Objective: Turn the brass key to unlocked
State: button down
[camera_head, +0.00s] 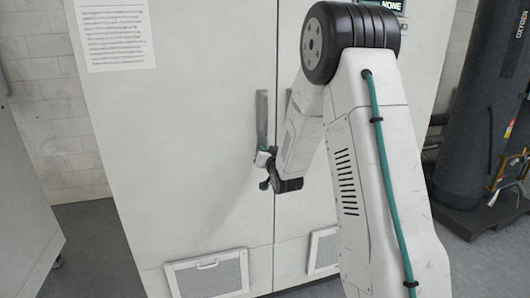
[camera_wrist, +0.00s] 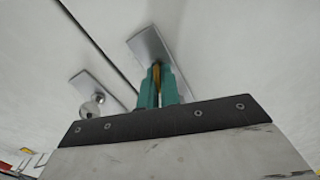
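The brass key (camera_wrist: 157,73) shows as a thin yellow strip between the two teal fingers of my gripper (camera_wrist: 158,88) in the wrist view. The fingers are close together and appear closed on it. The key sits at a grey metal plate (camera_wrist: 147,42) on a cabinet door. Most of the key is hidden by the fingers, so its turn angle is unclear. In the head view my gripper (camera_head: 264,168) is at the cabinet front, near the seam between the doors. The key itself cannot be made out there.
A second metal plate (camera_wrist: 95,88) with a silvery round lock part (camera_wrist: 92,108) lies across the door seam. The tall white cabinet (camera_head: 190,140) has vent grilles (camera_head: 208,275) low on its doors. A dark tank (camera_head: 482,100) stands at right, a grey unit (camera_head: 25,210) at left.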

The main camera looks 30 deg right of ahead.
jog(key=m, duration=0.7)
jog(key=shift+d+f, duration=0.1)
jog(key=shift+d, duration=0.05)
jog(key=m, duration=0.4)
jog(key=shift+f+m, duration=0.15)
jog(key=shift+m, duration=1.65)
jog(key=c, duration=1.6)
grip_release()
jog(key=v, duration=0.8)
